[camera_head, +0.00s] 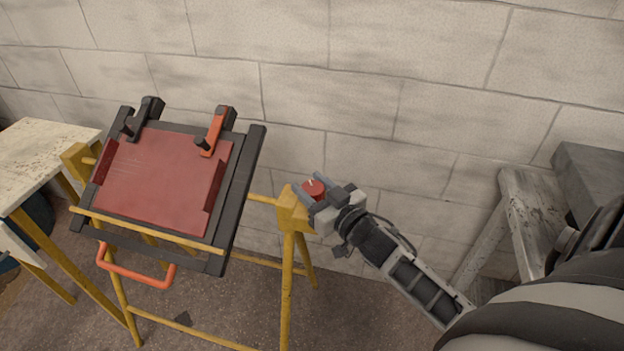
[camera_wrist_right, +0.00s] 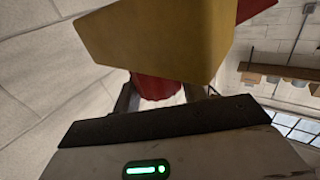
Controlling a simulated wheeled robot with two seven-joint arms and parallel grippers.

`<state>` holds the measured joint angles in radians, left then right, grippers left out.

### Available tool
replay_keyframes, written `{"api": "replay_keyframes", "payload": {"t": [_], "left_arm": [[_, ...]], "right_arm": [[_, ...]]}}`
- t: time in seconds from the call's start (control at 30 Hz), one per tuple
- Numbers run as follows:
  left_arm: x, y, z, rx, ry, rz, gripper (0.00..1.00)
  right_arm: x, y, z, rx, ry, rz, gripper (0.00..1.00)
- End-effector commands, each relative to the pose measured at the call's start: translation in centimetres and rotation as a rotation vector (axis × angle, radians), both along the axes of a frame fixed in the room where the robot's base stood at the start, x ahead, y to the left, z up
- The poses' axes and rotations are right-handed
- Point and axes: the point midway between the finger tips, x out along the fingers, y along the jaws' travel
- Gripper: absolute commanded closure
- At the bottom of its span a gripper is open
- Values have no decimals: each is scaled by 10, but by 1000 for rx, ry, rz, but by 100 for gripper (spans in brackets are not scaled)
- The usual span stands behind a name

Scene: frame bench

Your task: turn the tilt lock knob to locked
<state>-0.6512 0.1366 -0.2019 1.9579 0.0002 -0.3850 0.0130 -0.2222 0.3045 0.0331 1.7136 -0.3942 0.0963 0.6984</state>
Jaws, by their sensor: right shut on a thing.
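The tilt lock knob (camera_head: 313,189) is red with a small pale mark on top, on the yellow bracket (camera_head: 291,212) at the right side of the stand. My right gripper (camera_head: 315,190) is shut on the knob, with a finger on either side of it. In the right wrist view the red knob (camera_wrist_right: 157,87) shows between the fingers, partly hidden by the yellow bracket (camera_wrist_right: 160,40) and my gripper's body. I cannot tell from the mark whether the knob is at locked. My left gripper is not in view.
The stand carries a tilted black frame (camera_head: 240,185) with a red panel (camera_head: 165,177), two clamps at its top edge and an orange handle (camera_head: 135,275) below. A worn table (camera_head: 45,150) is at the left. A grey bench (camera_head: 520,200) is at the right. A block wall is behind.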

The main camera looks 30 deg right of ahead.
Motion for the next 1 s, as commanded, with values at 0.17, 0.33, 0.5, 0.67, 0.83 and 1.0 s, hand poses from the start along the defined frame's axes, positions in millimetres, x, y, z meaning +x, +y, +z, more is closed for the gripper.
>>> {"api": "replay_keyframes", "payload": {"t": [0.17,0.33,0.5,0.67,0.83,1.0], "left_arm": [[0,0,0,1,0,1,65],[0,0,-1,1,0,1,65],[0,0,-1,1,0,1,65],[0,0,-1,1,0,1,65],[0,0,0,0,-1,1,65],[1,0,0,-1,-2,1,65]], "right_arm": [[0,1,-1,7,0,-101,81],[0,0,-1,3,-2,-158,81],[0,0,0,-1,-1,-184,81],[0,0,0,-3,-1,-191,81],[0,0,0,-4,-2,-190,81],[0,0,0,-3,-2,-189,38]]}}
